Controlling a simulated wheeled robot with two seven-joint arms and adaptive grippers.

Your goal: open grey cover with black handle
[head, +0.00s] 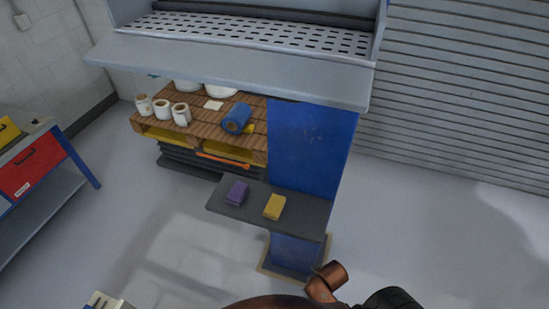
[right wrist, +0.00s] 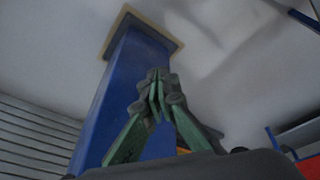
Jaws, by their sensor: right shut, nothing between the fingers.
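A grey machine with a flat front ledge (head: 230,72) and a slotted metal plate (head: 250,35) stands at the top of the head view. A dark bar runs behind the plate. I cannot make out a black handle, and the machine's top is cut off by the picture edge. My right gripper (right wrist: 157,84) is shut and empty in the right wrist view, in front of the machine's blue leg (right wrist: 118,85). The leg also shows in the head view (head: 310,145). I cannot tell whether the fingers touch it. My left gripper is not in view.
A dark shelf (head: 300,213) on the leg holds a purple block (head: 237,193) and a yellow block (head: 274,206). A red-drawer bench (head: 30,168) stands left. Open floor lies in front.

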